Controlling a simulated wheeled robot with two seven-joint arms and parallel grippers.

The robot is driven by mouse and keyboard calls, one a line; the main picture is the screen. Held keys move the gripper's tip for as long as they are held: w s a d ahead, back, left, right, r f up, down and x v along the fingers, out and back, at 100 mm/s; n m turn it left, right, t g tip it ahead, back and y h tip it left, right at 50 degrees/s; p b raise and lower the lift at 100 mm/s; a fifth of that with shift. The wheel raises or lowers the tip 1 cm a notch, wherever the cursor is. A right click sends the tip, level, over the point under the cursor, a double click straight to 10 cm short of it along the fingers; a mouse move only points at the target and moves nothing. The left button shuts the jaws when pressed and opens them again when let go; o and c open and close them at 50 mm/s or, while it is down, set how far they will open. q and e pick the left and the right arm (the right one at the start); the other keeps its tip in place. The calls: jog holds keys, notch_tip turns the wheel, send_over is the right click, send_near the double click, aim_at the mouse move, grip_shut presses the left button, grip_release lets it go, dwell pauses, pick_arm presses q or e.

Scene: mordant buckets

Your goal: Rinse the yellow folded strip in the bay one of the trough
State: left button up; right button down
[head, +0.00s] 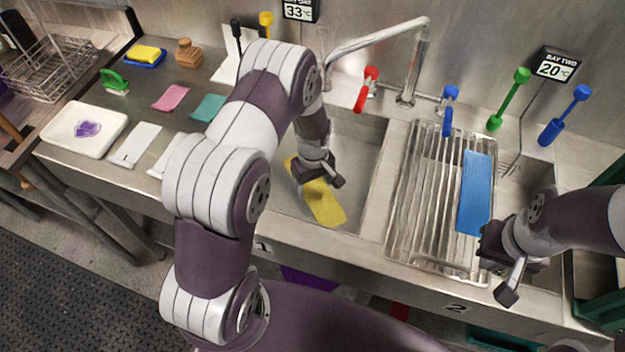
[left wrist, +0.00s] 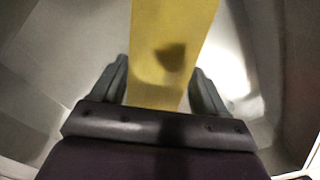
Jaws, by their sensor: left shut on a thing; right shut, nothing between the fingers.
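The yellow folded strip (head: 324,205) is in my left gripper (head: 318,178), inside or just over bay one (head: 362,170), the left basin of the trough. In the left wrist view the yellow strip (left wrist: 172,50) runs between the fingers of the left gripper (left wrist: 165,88), which is shut on it. A dark shadow lies on the strip. I cannot tell how deep the strip sits in the basin. My right gripper (head: 500,268) is shut and empty over the right side of the trough, near the front end of a blue strip (head: 475,190).
The blue strip lies on a metal drainer rack (head: 420,200) right of bay one. A faucet (head: 412,75) with red (head: 367,90) and blue (head: 449,110) handles stands behind. Pink (head: 171,97) and teal (head: 208,107) cloths and a white tray (head: 84,129) lie on the left counter.

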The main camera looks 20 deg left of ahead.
aim_at(312, 184)
pick_arm(q)
jog(key=shift+s+d, duration=0.3)
jog(key=shift+d, duration=0.05)
jog(key=shift+w+a, duration=0.55)
jog(key=shift+a, duration=0.1)
jog(key=shift+s+d, duration=0.55)
jog(key=shift+d, duration=0.1)
jog(key=shift+w+a, duration=0.55)
jog(key=shift+a, duration=0.1)
jog(key=shift+s+d, duration=0.15)
jog(key=shift+d, duration=0.05)
jog(key=shift+s+d+p, duration=0.3)
jog(key=shift+s+d, duration=0.1)
jog(key=shift+d, duration=0.05)
jog(key=shift+w+a, duration=0.5)
jog(key=shift+a, duration=0.1)
jog(key=shift+w+a, duration=0.1)
notch_tip(312, 184, up, 9)
jog(key=p, duration=0.6)
jog(key=shift+p, duration=0.35)
